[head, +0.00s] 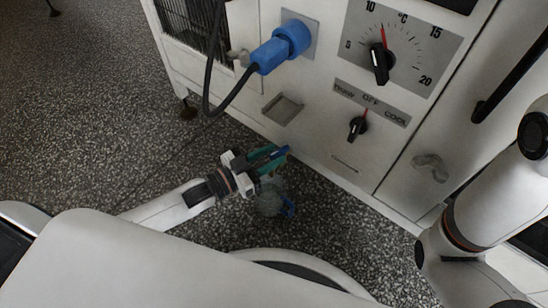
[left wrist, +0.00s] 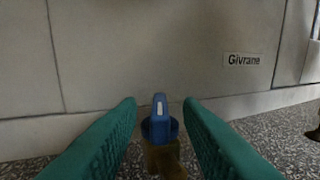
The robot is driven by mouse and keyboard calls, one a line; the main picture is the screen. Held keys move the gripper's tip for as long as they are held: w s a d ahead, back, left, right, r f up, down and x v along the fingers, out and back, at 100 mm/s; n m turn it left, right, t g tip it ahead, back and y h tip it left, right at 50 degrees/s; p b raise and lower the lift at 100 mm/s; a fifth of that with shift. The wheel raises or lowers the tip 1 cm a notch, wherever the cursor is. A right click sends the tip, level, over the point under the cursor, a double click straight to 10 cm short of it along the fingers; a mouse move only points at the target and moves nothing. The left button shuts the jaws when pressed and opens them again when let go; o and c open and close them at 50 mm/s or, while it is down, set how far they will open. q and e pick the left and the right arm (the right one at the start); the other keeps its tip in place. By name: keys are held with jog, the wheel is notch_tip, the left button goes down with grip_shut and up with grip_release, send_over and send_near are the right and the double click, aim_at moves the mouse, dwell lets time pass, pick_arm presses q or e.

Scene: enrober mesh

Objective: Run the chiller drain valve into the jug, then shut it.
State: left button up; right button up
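My left gripper (head: 268,160) is low in front of the chiller (head: 330,165), its green fingers spread apart. In the left wrist view, the drain valve's blue handle (left wrist: 160,122) stands upright between the open fingers (left wrist: 160,105), with gaps on both sides. A brass-coloured valve body (left wrist: 163,160) shows below the handle. In the head view, a bit of blue (head: 285,151) at the fingertips appears to be this handle. A bluish see-through jug (head: 269,201) with a blue grip is below the gripper, partly covered by it. Whether water runs cannot be seen. My right gripper is out of view.
The chiller front has a temperature dial (head: 380,60), a rotary switch (head: 357,127) and a blue plug (head: 281,48) with a hanging dark cable (head: 212,100). A small metal recess (head: 283,109) is above the gripper. Speckled floor (head: 90,120) is clear at the left.

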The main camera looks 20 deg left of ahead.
pick_arm(q)
jog(key=shift+w+d, duration=0.45)
jog(key=shift+w, duration=0.05)
grip_shut()
